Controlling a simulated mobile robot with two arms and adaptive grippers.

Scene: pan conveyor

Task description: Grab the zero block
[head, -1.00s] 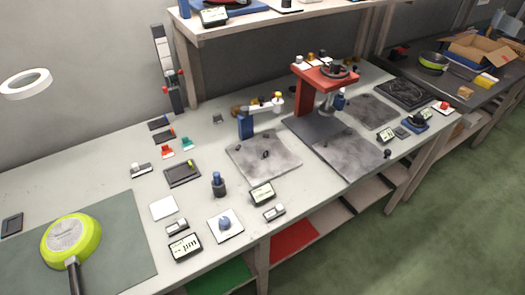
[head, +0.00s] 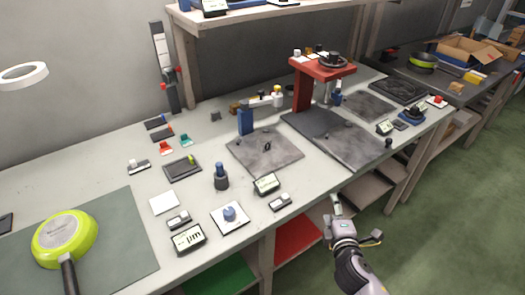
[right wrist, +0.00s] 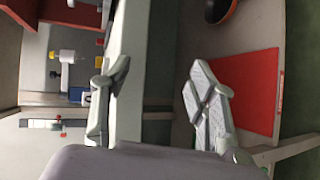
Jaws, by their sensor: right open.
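A small dark piece shaped like a 0 (head: 267,146) is on the grey stone plate (head: 250,160) in the middle of the bench in the head view. It is too small to tell for sure that it is the zero block. My right gripper (head: 350,214) is open and empty in front of the bench's front edge, well right of and nearer than the plate. In the right wrist view its two fingers (right wrist: 160,78) are spread apart with nothing between them. My left gripper is not in view.
A red stand (head: 303,88) is behind a second stone plate (head: 345,145). A green pan (head: 75,232) lies on the mat at the left. Small display boxes (head: 188,239) line the front. Below the benchtop is a shelf with a red sheet (head: 297,240).

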